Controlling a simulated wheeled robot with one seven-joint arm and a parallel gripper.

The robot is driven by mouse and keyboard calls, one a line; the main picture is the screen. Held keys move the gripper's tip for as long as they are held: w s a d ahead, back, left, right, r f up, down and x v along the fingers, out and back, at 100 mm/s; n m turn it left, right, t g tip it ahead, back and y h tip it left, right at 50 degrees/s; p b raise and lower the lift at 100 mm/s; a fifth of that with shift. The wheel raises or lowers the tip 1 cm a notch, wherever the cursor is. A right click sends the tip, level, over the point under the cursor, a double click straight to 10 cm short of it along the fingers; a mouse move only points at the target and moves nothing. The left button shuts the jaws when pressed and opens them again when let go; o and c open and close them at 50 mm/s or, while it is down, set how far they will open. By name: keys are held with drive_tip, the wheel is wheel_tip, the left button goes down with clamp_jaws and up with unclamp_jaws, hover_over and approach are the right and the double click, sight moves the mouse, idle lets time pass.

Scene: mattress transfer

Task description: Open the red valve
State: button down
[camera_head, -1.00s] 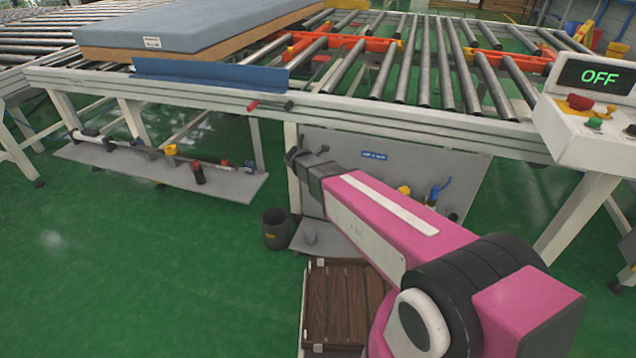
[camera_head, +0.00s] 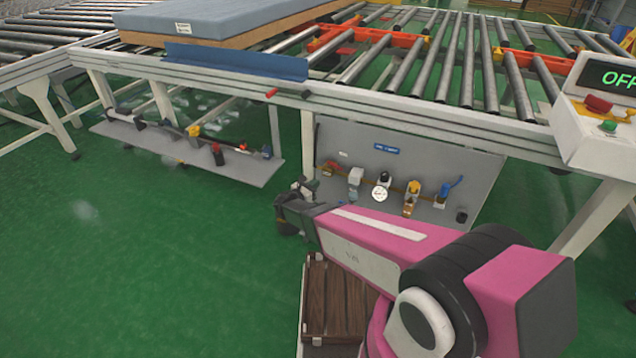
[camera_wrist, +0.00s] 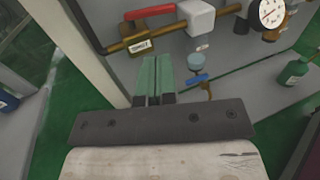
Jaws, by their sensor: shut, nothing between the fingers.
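The red valve (camera_head: 330,167) shows as a red handle at the left end of a brass pipe on the grey panel under the conveyor. In the wrist view its red handle (camera_wrist: 150,12) is at the top, above a pipe with a small tag. My gripper (camera_head: 302,187) is in front of the panel's left edge, left of and a little below the valve. In the wrist view its green fingers (camera_wrist: 152,64) are together, empty, and point toward the panel below the red handle. They look apart from the valve.
A white box-shaped part (camera_wrist: 195,17), a gauge (camera_head: 381,193), a yellow valve (camera_head: 413,187) and a blue valve (camera_head: 452,187) share the panel. A conveyor leg (camera_head: 307,135) stands just left. A small blue-handled fitting (camera_wrist: 198,80) lies right of my fingers. Green floor is open at left.

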sight(338, 168)
drive_tip(key=x, duration=1.2)
drive_tip(key=shift+d, duration=0.15)
drive_tip(key=shift+w+d+n+t+y, duration=0.1)
drive_tip(key=shift+d+n+t+y, duration=0.3)
drive_tip(key=shift+n+t+y, duration=0.25)
drive_tip(key=shift+w+d+y, duration=0.25)
drive_tip(key=shift+w+d, duration=0.2)
drive_tip(key=shift+d, duration=0.05)
drive_tip(key=s+d+v, duration=0.1)
drive_tip(key=d+v, duration=0.1)
drive_tip(key=v, duration=1.1)
drive_tip(key=shift+s, duration=0.65)
